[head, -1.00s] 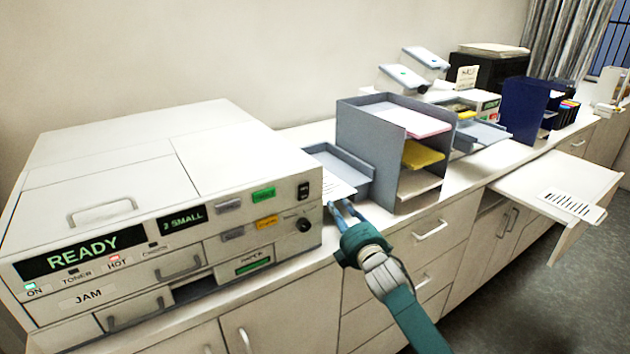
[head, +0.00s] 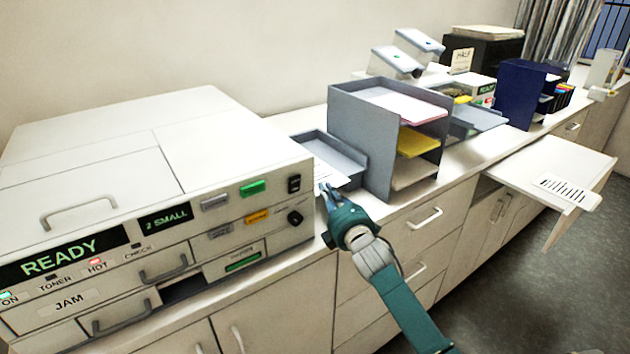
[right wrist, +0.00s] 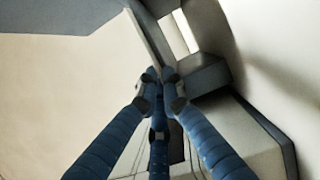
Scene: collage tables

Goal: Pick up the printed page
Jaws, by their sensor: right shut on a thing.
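The printed page (head: 331,174) is a white sheet with faint dark print, lying in the grey tray (head: 345,153) at the right side of the copier in the head view. My right gripper (head: 325,188) is at the page's near edge, shut on it. In the right wrist view, the blue fingers (right wrist: 160,78) come together at their tips. The page cannot be clearly told apart from the pale surfaces there. My left gripper is not in view.
The white copier (head: 150,180) stands close on the left, its panel reading READY. A grey paper sorter (head: 360,140) with pink, yellow and white sheets stands close on the right. A pull-out shelf (head: 530,165) juts out farther right. Cabinet drawers (head: 420,225) lie below the counter.

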